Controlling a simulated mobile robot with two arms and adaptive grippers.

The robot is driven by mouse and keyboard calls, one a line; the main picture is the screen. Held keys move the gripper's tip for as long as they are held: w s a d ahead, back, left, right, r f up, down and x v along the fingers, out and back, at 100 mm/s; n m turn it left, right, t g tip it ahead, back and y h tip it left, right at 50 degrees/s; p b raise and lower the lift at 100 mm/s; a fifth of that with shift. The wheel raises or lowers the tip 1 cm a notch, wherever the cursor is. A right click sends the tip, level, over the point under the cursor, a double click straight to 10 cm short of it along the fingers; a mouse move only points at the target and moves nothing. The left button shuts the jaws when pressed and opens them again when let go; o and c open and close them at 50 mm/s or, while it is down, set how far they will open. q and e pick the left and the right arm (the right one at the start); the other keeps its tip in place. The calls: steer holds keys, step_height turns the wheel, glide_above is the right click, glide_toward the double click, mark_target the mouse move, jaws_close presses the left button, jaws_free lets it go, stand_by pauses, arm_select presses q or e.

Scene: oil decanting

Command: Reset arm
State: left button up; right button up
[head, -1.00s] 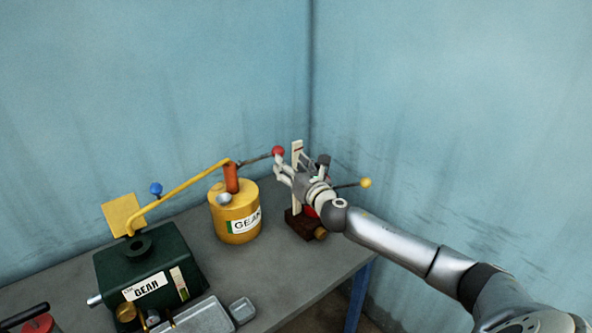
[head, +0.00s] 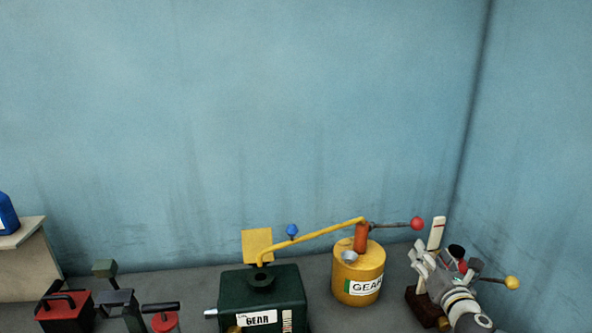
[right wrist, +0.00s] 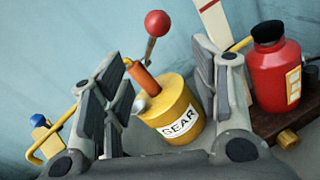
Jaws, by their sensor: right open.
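My right gripper (head: 424,261) is at the lower right of the head view, in front of a stand with an upright white plate (head: 437,233). In the right wrist view its fingers (right wrist: 165,100) are apart, with nothing held between them. The yellow GEAR can (head: 360,275) shows beyond the fingers, and it also shows in the right wrist view (right wrist: 176,110). A lever with a red ball (head: 417,223) rises from the can's orange post (head: 361,238). The red ball (right wrist: 158,23) stands clear of the fingers in the right wrist view. My left gripper is not in view.
A dark green GEAR box (head: 290,284) stands left of the can, under a yellow spout pipe (head: 318,233). A red bottle (right wrist: 272,75) stands by the white plate. A yellow-knobbed lever (head: 512,282) sticks out right. Red containers (head: 66,312) stand at the lower left.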

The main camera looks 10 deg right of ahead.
steer(key=s+a+f+m+g, duration=0.6)
steer(key=s+a+f+m, duration=0.4)
steer(key=s+f+m, duration=0.5)
steer(key=s+a+f+m+g+y, duration=0.1)
steer(key=s+a+f+m+g, duration=0.2)
steer(key=s, duration=0.5)
steer(key=s+a+m+g+y, duration=0.1)
steer(key=s+a+m+g, duration=0.15)
steer(key=s+m, duration=0.4)
steer(key=s+a+f+m+g+y, duration=0.1)
steer(key=s+a+f+m+g, duration=0.2)
steer(key=s, duration=0.6)
step_height(320, 180, down, 32)
steer(key=s+b, duration=0.2)
steer(key=b, duration=0.3)
steer(key=s+d+f+g+b, duration=0.2)
steer(key=s+f+b, duration=0.1)
steer(key=s+f, duration=1.3)
steer(key=shift+d+f+h, duration=0.3)
steer(key=shift+d+f, duration=0.05)
steer(key=shift+f, duration=0.6)
